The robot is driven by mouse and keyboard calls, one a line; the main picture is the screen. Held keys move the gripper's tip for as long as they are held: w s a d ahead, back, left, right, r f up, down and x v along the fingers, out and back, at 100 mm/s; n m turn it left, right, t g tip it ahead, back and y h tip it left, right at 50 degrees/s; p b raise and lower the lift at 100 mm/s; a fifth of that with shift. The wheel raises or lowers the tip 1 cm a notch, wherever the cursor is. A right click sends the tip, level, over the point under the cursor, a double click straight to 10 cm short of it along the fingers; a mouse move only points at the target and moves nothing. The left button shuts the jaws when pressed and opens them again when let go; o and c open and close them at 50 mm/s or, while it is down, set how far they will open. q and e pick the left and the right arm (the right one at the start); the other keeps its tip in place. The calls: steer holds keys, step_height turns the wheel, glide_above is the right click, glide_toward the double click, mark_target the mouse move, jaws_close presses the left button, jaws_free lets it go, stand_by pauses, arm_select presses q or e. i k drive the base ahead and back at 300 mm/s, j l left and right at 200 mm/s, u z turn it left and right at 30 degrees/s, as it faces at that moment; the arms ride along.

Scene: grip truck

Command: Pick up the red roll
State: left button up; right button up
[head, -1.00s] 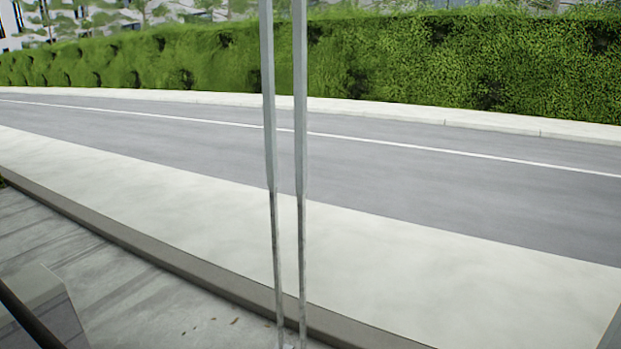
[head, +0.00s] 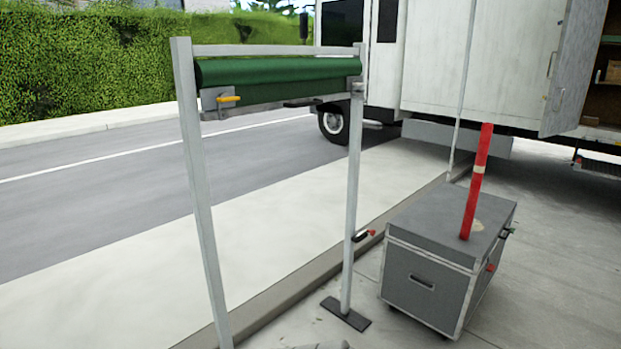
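The red roll (head: 477,178) stands upright, tilted slightly to the right, on top of a grey case (head: 421,293) in the right half of the head view. It is a long thin red tube with a pale band around its upper half. Neither of my grippers shows in the head view.
A metal frame (head: 355,200) with a green roll (head: 275,70) across its top stands left of the case. A dark foot plate (head: 345,314) lies on the ground. A white truck (head: 478,65) is parked behind. Paved ground (head: 560,290) right of the case is clear.

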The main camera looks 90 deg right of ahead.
mark_target(486, 129)
steer(key=z, duration=3.8)
steer(key=i+z, duration=0.1)
steer(key=i, duration=0.5)
steer(key=i+j+z, duration=0.1)
steer(key=i, duration=0.45)
steer(key=i+j+z, duration=0.1)
steer(key=i, duration=0.5)
